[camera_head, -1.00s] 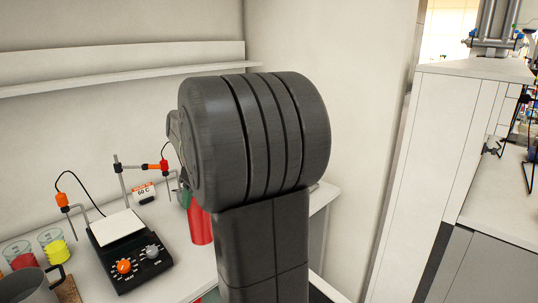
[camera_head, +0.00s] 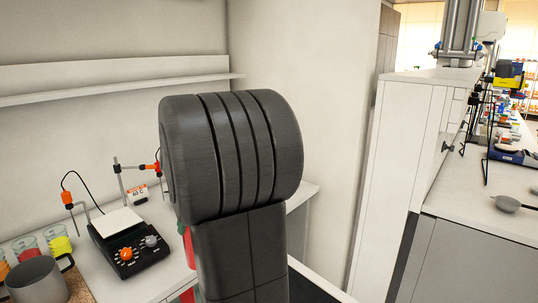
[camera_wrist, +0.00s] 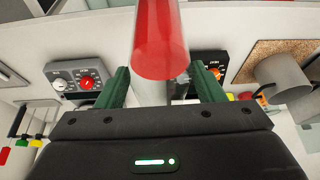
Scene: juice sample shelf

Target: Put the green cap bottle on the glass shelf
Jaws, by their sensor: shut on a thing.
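My gripper (camera_wrist: 162,72) has two dark green fingers, which stand on either side of a bottle with a red body (camera_wrist: 160,40) in the wrist view. A pale part shows between the fingers below the red. The gripper is shut on this bottle. In the head view my dark arm hides most of the gripper; only a strip of the red bottle (camera_head: 188,247) shows beside the arm. I cannot see the colour of its cap. No clearly glass shelf is in view.
A white wall shelf (camera_head: 110,84) runs along the back left, empty where visible. A tall white cabinet (camera_head: 385,170) stands right, with another bench beyond.

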